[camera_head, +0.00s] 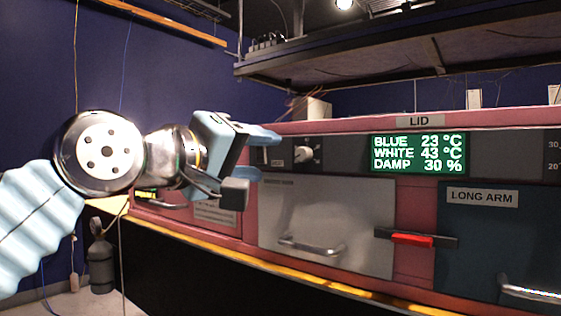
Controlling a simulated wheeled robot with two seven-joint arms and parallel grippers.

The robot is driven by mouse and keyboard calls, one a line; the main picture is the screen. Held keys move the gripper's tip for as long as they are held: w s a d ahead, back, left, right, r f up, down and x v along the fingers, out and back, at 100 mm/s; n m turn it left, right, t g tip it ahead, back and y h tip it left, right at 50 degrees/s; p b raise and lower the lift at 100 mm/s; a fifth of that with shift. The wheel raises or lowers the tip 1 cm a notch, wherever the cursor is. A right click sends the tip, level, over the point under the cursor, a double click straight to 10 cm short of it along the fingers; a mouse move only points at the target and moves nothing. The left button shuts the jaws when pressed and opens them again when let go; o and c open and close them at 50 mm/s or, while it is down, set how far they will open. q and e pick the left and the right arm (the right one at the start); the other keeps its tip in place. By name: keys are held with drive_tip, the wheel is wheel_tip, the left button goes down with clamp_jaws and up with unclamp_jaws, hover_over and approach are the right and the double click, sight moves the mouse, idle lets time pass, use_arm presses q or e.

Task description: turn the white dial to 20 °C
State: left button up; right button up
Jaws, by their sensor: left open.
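The white dial (304,154) sits on the dark strip of the pink panel, left of the green display. The green display (418,153) reads BLUE 23 °C, WHITE 43 °C and DAMP 30 %. My left gripper (264,155) comes in from the left with its fingers pointing right. It is open and nothing shows between its fingers. Its fingertips look a little left of the white dial in the picture, apart from it. The gripper hides part of the panel's left end. My right gripper is not in view.
Below the dial is a grey door (330,215) with a bar handle. A yellow edge (290,280) runs along the bottom. A dark shelf (400,60) overhangs above.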

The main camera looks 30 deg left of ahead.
use_arm(q)
drive_tip(key=s, duration=0.3)
drive_tip(key=shift+s+a, duration=0.1)
drive_tip(key=shift+s, duration=0.05)
idle(0.4)
